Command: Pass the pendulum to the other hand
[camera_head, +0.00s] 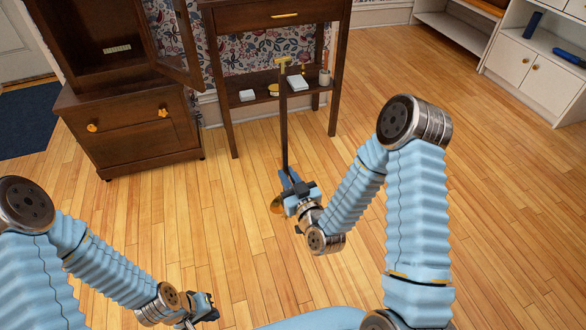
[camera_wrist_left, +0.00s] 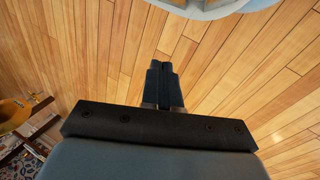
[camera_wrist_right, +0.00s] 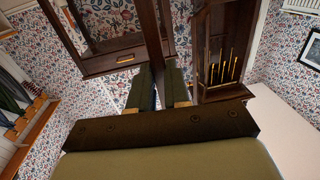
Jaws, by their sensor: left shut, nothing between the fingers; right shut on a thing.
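The pendulum (camera_head: 284,125) is a long dark rod with a brass piece at its top and a round brass bob (camera_head: 277,205) at its lower end. My right gripper (camera_head: 290,183) is shut on the rod just above the bob and holds it roughly upright. The rod also shows between the fingers in the right wrist view (camera_wrist_right: 149,25). My left gripper (camera_head: 207,309) is shut and empty, low and to the left, well apart from the pendulum. Its closed fingers show in the left wrist view (camera_wrist_left: 163,84). A brass round edge at that view's left may be the bob.
A dark clock case (camera_head: 130,124) with an open door stands at the back left. Beside it, behind the pendulum, is a dark side table (camera_head: 223,18) with small things on its lower shelf. White shelving (camera_head: 535,70) stands at the right. The wooden floor between is clear.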

